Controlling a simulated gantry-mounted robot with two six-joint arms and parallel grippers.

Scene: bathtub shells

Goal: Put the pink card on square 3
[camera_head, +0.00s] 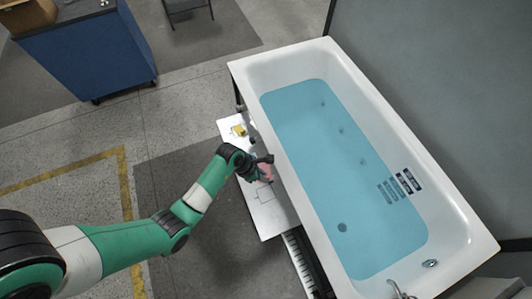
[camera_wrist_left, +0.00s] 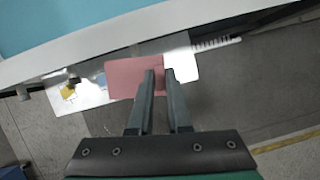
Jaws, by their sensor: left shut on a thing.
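The pink card (camera_head: 266,172) is in my left gripper (camera_head: 259,168), over the middle of a white board (camera_head: 270,220) beside the tub. The right gripper is not in view.
A white bathtub (camera_head: 450,215) with blue water stands right along the board. A small yellow item (camera_head: 239,130) lies at the board's far end. A dark slatted grate (camera_head: 300,262) lies past the near end. A blue cabinet (camera_head: 95,60) stands at upper left.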

